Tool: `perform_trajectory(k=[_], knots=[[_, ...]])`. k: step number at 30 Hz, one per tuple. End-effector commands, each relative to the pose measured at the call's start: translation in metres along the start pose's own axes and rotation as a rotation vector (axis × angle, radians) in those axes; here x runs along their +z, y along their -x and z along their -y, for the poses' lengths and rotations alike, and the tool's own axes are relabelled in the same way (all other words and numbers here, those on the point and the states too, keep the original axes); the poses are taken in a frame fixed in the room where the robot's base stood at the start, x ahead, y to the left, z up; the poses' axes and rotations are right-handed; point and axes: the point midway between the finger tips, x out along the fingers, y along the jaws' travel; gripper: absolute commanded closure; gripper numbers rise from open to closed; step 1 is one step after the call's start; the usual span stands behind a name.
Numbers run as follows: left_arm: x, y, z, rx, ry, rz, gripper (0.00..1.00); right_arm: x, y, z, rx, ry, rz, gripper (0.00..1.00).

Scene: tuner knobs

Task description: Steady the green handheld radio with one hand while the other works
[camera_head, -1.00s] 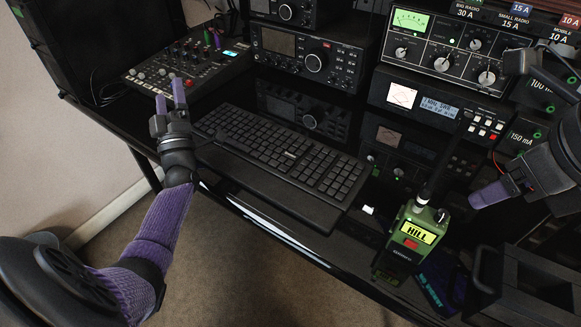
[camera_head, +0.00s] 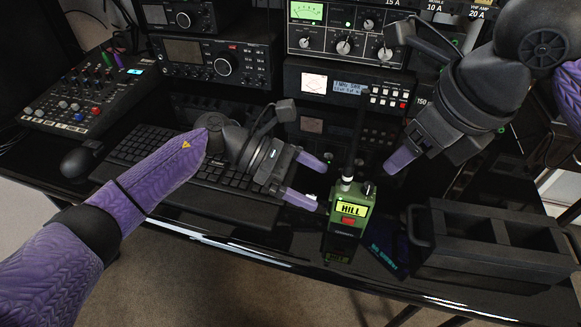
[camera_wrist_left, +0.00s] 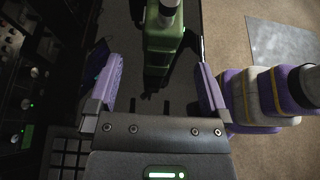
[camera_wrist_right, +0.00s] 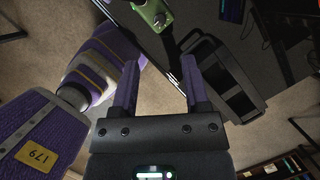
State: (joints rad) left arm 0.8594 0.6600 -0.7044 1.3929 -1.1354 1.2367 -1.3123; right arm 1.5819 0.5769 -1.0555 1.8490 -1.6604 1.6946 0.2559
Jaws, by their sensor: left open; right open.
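The green handheld radio (camera_head: 346,222) stands upright on the black desk near its front edge, with a yellow display reading HILL, a red button and knobs on top. My left gripper (camera_head: 310,182) is open just left of the radio; in the left wrist view the radio (camera_wrist_left: 165,55) shows ahead, between the lines of the two purple fingers (camera_wrist_left: 155,85). My right gripper (camera_head: 395,160) is open, above and to the right of the radio, apart from it. In the right wrist view the radio (camera_wrist_right: 152,14) is at the top, beyond the fingers (camera_wrist_right: 157,85).
A black caddy with a handle (camera_head: 480,240) stands right of the radio. A keyboard (camera_head: 150,150) lies under my left arm, with a mouse (camera_head: 82,158) and mixer (camera_head: 80,95) further left. Stacked radio units (camera_head: 215,60) line the back. The desk's front edge is close.

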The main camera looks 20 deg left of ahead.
Motion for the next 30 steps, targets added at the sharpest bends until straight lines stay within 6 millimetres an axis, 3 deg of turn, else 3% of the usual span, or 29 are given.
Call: perform_trajectory(k=[3, 9, 18, 20, 30], knots=[[0.001, -0.028, 0.000, -0.002, 0.001, 0.005, 0.00, 0.000, 0.000, 0.000, 0.000, 0.000, 0.000, 0.41], [0.001, -0.058, 0.000, 0.001, 0.003, 0.005, 0.00, 0.000, 0.000, 0.000, 0.000, 0.000, 0.000, 0.41], [0.001, -0.063, 0.000, 0.002, 0.005, 0.005, 0.00, 0.000, 0.000, 0.000, 0.000, 0.000, 0.000, 0.41], [0.001, -0.063, 0.000, 0.002, 0.005, 0.005, 0.11, 0.000, 0.000, 0.000, 0.000, 0.000, 0.000, 0.41], [0.001, -0.063, 0.000, 0.002, 0.005, 0.005, 0.83, 0.000, 0.000, 0.000, 0.000, 0.000, 0.000, 0.41]])
